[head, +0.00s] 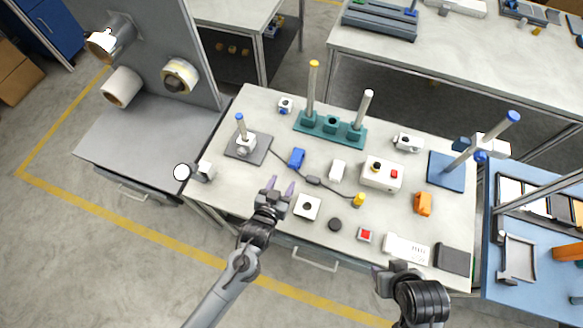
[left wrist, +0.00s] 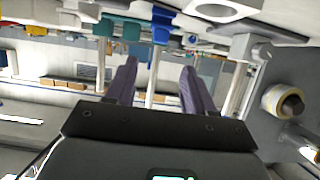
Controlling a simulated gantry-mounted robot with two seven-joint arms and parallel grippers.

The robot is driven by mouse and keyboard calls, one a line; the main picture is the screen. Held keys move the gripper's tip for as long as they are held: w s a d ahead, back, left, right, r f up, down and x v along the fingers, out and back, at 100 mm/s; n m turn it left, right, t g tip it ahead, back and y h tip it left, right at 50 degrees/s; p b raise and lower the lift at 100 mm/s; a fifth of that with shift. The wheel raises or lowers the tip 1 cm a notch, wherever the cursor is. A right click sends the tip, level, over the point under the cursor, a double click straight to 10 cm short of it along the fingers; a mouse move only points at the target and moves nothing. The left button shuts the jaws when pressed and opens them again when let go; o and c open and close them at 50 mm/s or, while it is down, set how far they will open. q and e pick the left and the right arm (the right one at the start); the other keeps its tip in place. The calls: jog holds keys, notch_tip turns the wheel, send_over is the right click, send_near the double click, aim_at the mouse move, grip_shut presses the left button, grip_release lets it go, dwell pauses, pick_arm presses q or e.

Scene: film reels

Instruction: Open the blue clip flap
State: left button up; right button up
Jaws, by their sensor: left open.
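The blue clip (head: 297,158) lies on the pale work table, left of its middle, behind my left gripper. Its flap is too small in the picture to tell whether it is raised or down. My left gripper (head: 280,186) is open and empty, its two purple-grey fingers apart and pointing toward the clip, with a short gap left. In the left wrist view the blue clip (left wrist: 162,24) shows upside down at the top, beyond the fingers (left wrist: 158,68). My right gripper (head: 384,280) is at the front edge, lower right; its jaws are not clear.
A black cable with a small box (head: 314,181) runs right of the clip. A grey plate with a blue-topped post (head: 240,125) stands left. A white block (head: 337,170) and a white square with a black knob (head: 307,207) are close. The green two-post stand (head: 330,124) is behind.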

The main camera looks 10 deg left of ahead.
aim_at(293, 162)
pick_arm(q)
jog(key=b+x, duration=0.1)
jog(key=x, duration=0.9)
grip_shut()
